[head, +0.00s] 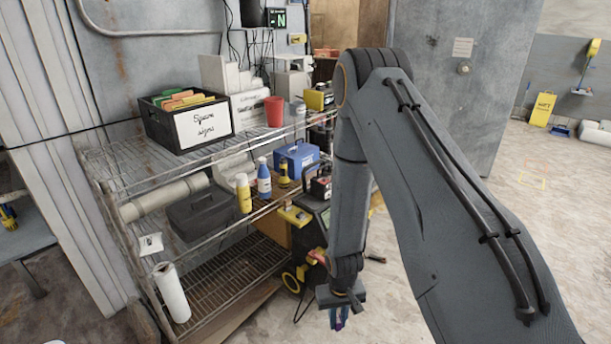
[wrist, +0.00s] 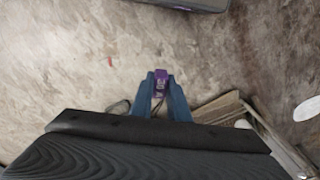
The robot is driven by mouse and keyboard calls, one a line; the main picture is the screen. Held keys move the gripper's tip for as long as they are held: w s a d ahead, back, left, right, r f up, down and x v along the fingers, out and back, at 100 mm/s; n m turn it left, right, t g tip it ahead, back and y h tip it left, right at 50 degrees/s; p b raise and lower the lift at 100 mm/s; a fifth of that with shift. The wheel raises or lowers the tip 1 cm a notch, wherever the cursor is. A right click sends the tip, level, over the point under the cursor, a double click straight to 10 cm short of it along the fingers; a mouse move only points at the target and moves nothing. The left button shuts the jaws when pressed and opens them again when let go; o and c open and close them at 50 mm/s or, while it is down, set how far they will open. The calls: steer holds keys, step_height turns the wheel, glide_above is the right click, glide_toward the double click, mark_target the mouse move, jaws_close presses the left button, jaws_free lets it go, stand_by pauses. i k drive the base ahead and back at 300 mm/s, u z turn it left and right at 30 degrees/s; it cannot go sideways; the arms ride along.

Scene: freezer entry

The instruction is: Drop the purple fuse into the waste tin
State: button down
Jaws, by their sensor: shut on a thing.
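The purple fuse (wrist: 160,80) is held upright between the two blue fingertips of my gripper (wrist: 160,88) in the wrist view. My gripper is shut on it, and the fingers hide its sides. In the head view my gripper (head: 337,318) hangs low in front of the wire shelf, over the floor, with a little purple between its fingers. I cannot pick out the waste tin for certain in either view. A grey cylinder (head: 297,112) on the top shelf may be a tin, but it is too small to tell.
A dark wheeled machine (head: 312,225) stands behind my arm. A yellow sign (head: 542,109) stands far right.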

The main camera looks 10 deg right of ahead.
mark_target(300, 113)
steer(key=z, duration=1.3)
steer(key=i, duration=6.7)
steer(key=u, duration=2.85)
